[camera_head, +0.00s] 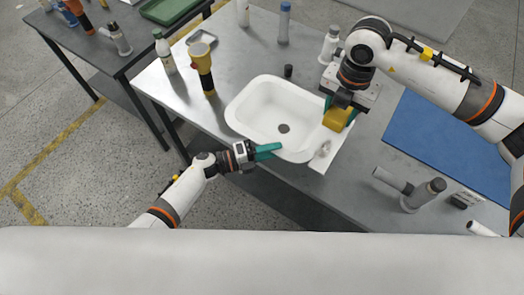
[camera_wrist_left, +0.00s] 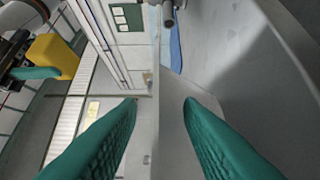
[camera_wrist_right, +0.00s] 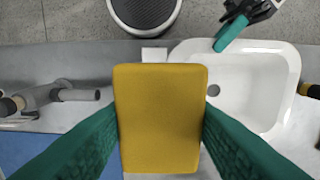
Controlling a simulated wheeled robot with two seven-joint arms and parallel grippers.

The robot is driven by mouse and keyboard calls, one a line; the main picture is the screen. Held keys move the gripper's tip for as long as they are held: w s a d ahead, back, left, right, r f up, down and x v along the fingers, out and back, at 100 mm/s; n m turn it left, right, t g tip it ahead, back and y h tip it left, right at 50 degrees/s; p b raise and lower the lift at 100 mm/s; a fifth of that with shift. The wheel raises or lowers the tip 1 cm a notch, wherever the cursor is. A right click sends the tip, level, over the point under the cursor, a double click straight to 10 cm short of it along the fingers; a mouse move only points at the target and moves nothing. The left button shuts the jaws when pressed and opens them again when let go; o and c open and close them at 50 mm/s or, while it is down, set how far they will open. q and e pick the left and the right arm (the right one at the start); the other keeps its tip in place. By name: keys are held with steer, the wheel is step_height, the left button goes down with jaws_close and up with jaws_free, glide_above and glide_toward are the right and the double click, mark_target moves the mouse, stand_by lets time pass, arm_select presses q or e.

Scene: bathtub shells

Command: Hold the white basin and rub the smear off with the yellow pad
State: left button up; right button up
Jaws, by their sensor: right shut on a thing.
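The white basin (camera_head: 250,103) lies on the grey metal table, its drain showing; it also shows in the right wrist view (camera_wrist_right: 285,88). I cannot make out a smear on it. My right gripper (camera_head: 340,108) is shut on the yellow pad (camera_head: 335,119) and holds it by the basin's right side; the pad (camera_wrist_right: 158,118) fills the middle of the right wrist view. My left gripper (camera_head: 279,151) is at the basin's near rim, its fingers apart in the left wrist view (camera_wrist_left: 160,101). A pale wall shows between and right of them; contact is unclear.
A blue mat (camera_head: 440,147) and grey pipe fittings (camera_head: 424,195) lie to the right.

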arm_select(q)
jaws_close()
jaws_free()
stand_by(0.6)
jaws_close()
steer(key=shift+f, duration=0.15)
stand_by(0.8)
